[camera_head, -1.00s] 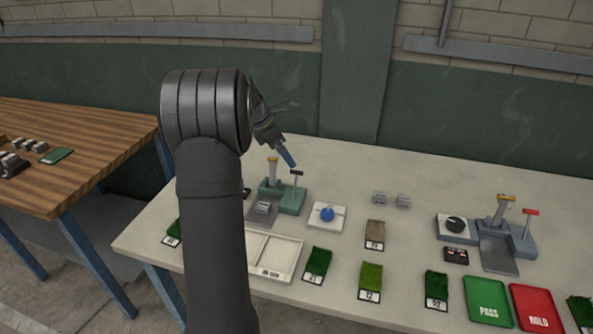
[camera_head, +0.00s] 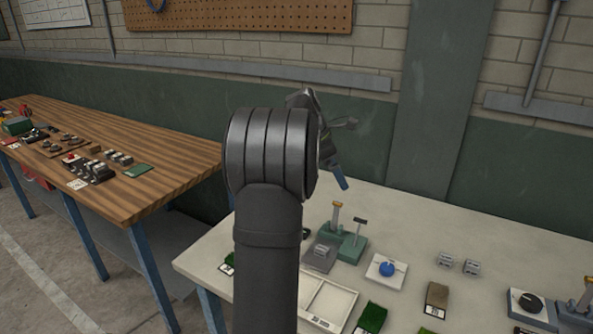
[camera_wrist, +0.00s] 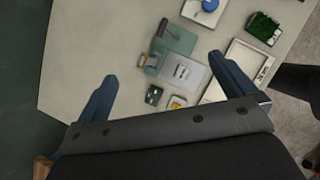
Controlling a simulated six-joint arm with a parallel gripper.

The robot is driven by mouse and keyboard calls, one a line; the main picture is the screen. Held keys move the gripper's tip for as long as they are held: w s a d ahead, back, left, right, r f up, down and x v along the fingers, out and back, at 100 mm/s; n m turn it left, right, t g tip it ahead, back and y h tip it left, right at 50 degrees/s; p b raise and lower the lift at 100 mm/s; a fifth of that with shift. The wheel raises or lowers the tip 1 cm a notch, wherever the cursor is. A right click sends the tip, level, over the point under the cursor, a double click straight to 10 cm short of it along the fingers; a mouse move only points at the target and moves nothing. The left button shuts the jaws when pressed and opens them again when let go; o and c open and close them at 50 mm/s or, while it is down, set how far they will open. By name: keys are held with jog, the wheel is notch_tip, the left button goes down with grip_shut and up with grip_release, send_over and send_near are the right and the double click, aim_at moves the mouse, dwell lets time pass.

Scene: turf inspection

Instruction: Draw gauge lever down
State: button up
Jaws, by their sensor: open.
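A green gauge (camera_head: 350,249) with a grey plate stands on the pale bench. It has a black T-handled lever (camera_head: 354,232), upright, and a post with a tan cap (camera_head: 337,206). In the wrist view the gauge (camera_wrist: 180,40) lies between and beyond my fingers, with the lever (camera_wrist: 160,29) and the orange-tan cap (camera_wrist: 143,60) at its left. My gripper (camera_head: 341,180) is above the gauge, apart from it. In the wrist view my gripper (camera_wrist: 168,70) has its blue fingers wide apart, with nothing held. A second, grey gauge (camera_head: 580,314) is partly cut off at the right.
A blue-knobbed white block (camera_head: 387,271) sits right of the gauge. A white tray (camera_head: 327,303) and turf samples (camera_head: 372,318) are in front. Small metal blocks (camera_head: 458,264) lie farther right. A wooden table (camera_head: 120,170) stands at left. The bench behind the gauge is clear.

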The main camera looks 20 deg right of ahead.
aim_at(361, 221)
jog(key=c, duration=1.2)
jog(key=f+m, duration=0.1)
jog(key=d+f+m, duration=0.1)
jog(key=m, duration=0.1)
jog(key=d+f+m, duration=0.1)
jog(key=m, duration=0.1)
jog(key=shift+f+g, duration=0.1)
jog(key=shift+g, duration=0.2)
jog(key=shift+c, duration=0.2)
jog(key=s+d+f+m, duration=0.1)
jog(key=d+f, duration=0.1)
jog(key=f, duration=0.3)
jog(key=d+f+m, duration=0.1)
jog(key=d+f, duration=0.2)
jog(key=f, duration=0.3)
jog(key=s+d+f, duration=0.1)
jog(key=d+f, duration=0.1)
jog(key=f, duration=0.4)
jog(key=shift+s+d+m+y, duration=0.35)
jog(key=shift+m+y, duration=0.05)
